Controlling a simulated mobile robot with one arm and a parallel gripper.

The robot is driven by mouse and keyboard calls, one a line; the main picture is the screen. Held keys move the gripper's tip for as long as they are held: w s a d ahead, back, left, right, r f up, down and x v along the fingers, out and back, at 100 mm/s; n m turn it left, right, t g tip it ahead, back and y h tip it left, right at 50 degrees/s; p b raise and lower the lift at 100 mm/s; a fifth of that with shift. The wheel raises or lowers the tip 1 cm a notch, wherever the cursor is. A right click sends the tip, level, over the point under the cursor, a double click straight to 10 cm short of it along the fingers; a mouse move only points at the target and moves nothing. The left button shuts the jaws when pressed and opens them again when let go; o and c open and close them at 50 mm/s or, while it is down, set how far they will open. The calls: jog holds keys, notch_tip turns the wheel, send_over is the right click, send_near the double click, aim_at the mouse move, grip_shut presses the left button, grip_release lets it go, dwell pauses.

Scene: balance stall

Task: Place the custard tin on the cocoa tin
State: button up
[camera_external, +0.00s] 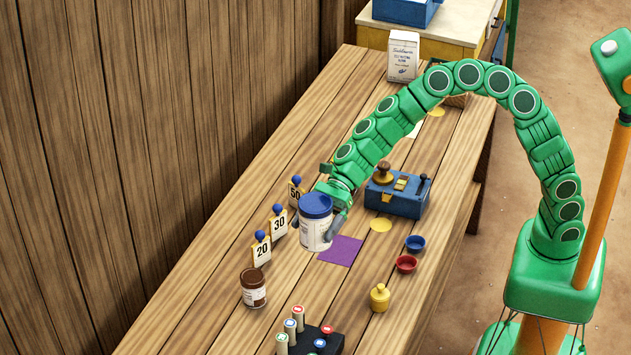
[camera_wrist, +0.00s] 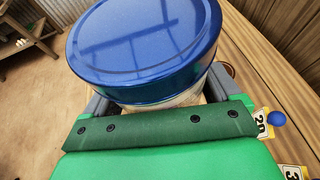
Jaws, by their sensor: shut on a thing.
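A white tin with a blue lid (camera_external: 316,228), which I take for the custard tin, is held upright above the table. Its blue lid (camera_wrist: 146,42) fills much of the wrist view. My gripper (camera_external: 334,200) is shut around its side; in the wrist view grey fingers (camera_wrist: 98,106) flank it. A small tin with a brown lid and a brown and white label (camera_external: 253,290), which I take for the cocoa tin, stands upright on the table, left of and nearer the camera than the held tin. Nothing is on its lid. Labels are too small to read.
Number cards 20 (camera_external: 262,252), 30 (camera_external: 279,224) and 50 stand along the wall side. A black block with colored pegs (camera_external: 318,342) stands in front of the brown-lidded tin. A purple square (camera_external: 341,250), a yellow weight (camera_external: 379,298), small bowls (camera_external: 406,264) and a blue box (camera_external: 405,200) lie to the right.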

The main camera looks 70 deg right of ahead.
aim_at(303, 218)
jog(key=shift+w+a+r, duration=0.15)
jog(key=shift+w+r, duration=0.35)
jog(key=shift+w+a+r, duration=0.15)
jog(key=shift+w+r, duration=0.3)
jog(key=shift+w, duration=0.05)
jog(key=shift+w+a+r, duration=0.15)
jog(key=shift+w, duration=0.1)
jog(key=shift+w+a, duration=0.1)
jog(key=shift+w, duration=0.1)
jog(key=shift+t, duration=0.3)
jog(key=shift+w+a+f, duration=1.1)
jog(key=shift+w+f, duration=0.5)
jog(key=shift+w, duration=0.35)
jog(key=shift+w+a+f, duration=1.05)
jog(key=shift+w+f, duration=0.6)
jog(key=shift+w, duration=0.3)
jog(key=shift+w+a+f, duration=1.1)
jog(key=shift+w+f, duration=0.5)
jog(key=shift+w, duration=0.35)
jog(key=shift+f, duration=1.55)
jog(key=o, duration=1)
jog(key=shift+f, duration=0.1)
